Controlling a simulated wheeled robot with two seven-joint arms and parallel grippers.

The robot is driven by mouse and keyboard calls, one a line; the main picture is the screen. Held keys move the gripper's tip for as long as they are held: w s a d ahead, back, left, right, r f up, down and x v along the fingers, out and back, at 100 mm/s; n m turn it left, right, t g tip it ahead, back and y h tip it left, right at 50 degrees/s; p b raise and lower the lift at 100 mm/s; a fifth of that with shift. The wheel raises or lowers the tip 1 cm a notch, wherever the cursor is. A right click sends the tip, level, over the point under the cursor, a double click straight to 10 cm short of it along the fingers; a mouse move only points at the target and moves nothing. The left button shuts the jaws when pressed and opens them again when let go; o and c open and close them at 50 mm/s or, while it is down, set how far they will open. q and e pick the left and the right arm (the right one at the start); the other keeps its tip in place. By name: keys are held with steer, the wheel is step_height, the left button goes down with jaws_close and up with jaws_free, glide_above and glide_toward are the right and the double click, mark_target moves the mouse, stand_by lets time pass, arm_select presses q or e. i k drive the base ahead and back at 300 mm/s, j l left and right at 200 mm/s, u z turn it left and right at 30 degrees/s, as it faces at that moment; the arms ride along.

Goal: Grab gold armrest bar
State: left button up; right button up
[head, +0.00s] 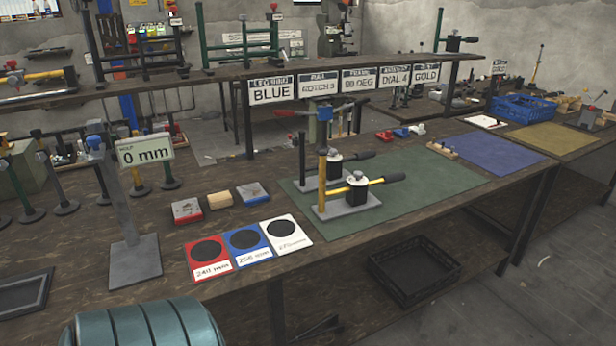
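No piece is clearly marked as the gold armrest bar. A yellow bar with a black grip (374,181) lies across the front stand on the green mat. Another yellow bar (42,76) with a red end lies on the raised shelf at the far left. A sign reading GOLD (427,74) hangs from the shelf, and a smaller sign, apparently also GOLD (499,68), stands farther right. Small tan or gold parts (565,104) are at the far right. Neither gripper is in view.
A post with a 0 mm sign (146,149) stands at the left. Red, blue and white pads (246,262) lie at the bench's front edge. The green mat (430,188) is clear on its right. A blue crate (525,107) is at the back right; a black crate (415,270) is below the bench.

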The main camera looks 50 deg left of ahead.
mark_target(357, 199)
steer(key=u, duration=1.55)
